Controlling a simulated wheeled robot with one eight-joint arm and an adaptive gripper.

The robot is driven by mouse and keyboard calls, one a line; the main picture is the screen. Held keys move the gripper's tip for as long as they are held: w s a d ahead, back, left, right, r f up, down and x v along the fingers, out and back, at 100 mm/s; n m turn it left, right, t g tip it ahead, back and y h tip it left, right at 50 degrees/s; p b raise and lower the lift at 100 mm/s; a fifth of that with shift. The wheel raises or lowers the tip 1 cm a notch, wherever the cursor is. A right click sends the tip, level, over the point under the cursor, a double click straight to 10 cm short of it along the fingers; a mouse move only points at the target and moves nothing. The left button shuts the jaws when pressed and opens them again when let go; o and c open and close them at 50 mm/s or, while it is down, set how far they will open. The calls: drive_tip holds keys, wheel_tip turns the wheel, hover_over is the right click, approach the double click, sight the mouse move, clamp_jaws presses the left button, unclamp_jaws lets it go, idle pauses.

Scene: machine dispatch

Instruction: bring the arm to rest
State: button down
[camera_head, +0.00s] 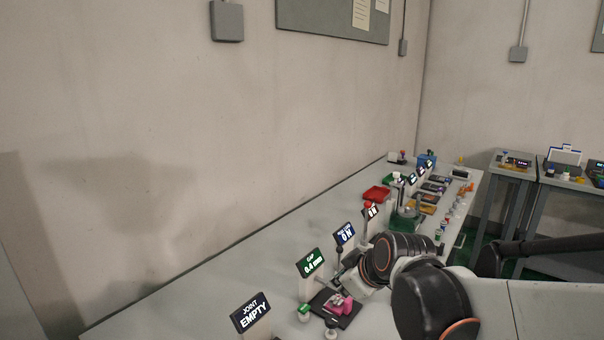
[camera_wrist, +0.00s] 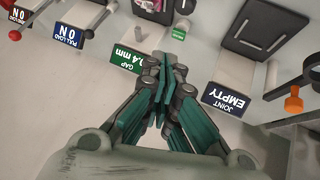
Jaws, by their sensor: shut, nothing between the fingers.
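My gripper (camera_wrist: 162,78) shows in the wrist view with its teal fingers together and nothing between them. Its fingertips are beside the green GAP sign (camera_wrist: 131,55), which reads 0.4 mm, and left of the black JOINT sign (camera_wrist: 226,97), which reads EMPTY. I cannot tell whether the fingers touch the GAP sign. In the head view my dark arm (camera_head: 430,295) reaches over the near right part of the long bench (camera_head: 190,300). My gripper is not clearly seen there.
The head view shows the GAP sign (camera_head: 311,262), the JOINT sign (camera_head: 250,314) and a dark plate with a pink part (camera_head: 343,306). A red tray (camera_head: 376,193) and several small items stand farther along. The bench's left strip is bare. Side tables (camera_head: 510,172) stand at right.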

drive_tip(key=s+d+m+h, duration=0.1)
drive_tip(key=s+d+m, duration=0.3)
drive_tip(key=s, duration=0.6)
drive_tip(key=s+d+m+h, duration=0.2)
drive_tip(key=s+d+m, duration=0.3)
drive_tip(key=s, duration=0.5)
drive_tip(key=shift+d+r+m+g, duration=0.3)
drive_tip(key=shift+d+r, duration=0.15)
drive_tip(key=shift+d, duration=0.55)
